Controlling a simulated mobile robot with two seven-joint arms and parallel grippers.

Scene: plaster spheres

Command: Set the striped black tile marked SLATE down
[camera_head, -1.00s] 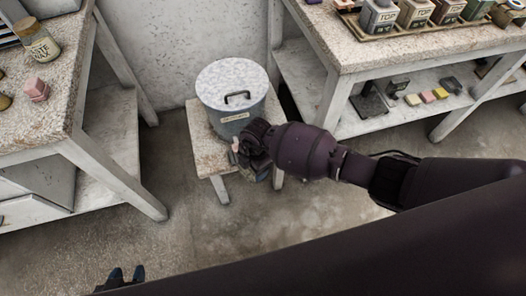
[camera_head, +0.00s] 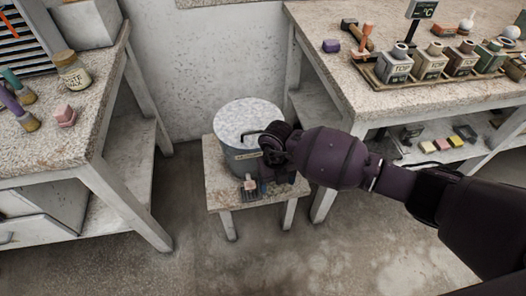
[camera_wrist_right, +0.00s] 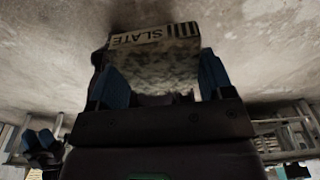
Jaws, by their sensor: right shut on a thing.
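My right gripper (camera_head: 261,187) is shut on the dark tile, low over the front of the small stool (camera_head: 221,197). In the right wrist view the tile (camera_wrist_right: 155,68) sits between the blue fingers of the right gripper (camera_wrist_right: 160,88). Its pale end band reads SLATE and carries black stripes. In the head view the tile (camera_head: 249,190) shows only as a small piece beside the fingers. I cannot tell whether it touches the stool top. My left gripper is not in the head view.
A grey lidded bucket (camera_head: 243,125) fills most of the stool, close behind the gripper. A worktable (camera_head: 90,143) with jars stands left. Another bench (camera_head: 355,103) at right holds a tray (camera_head: 377,83) of labelled bottles. Bare floor lies in front.

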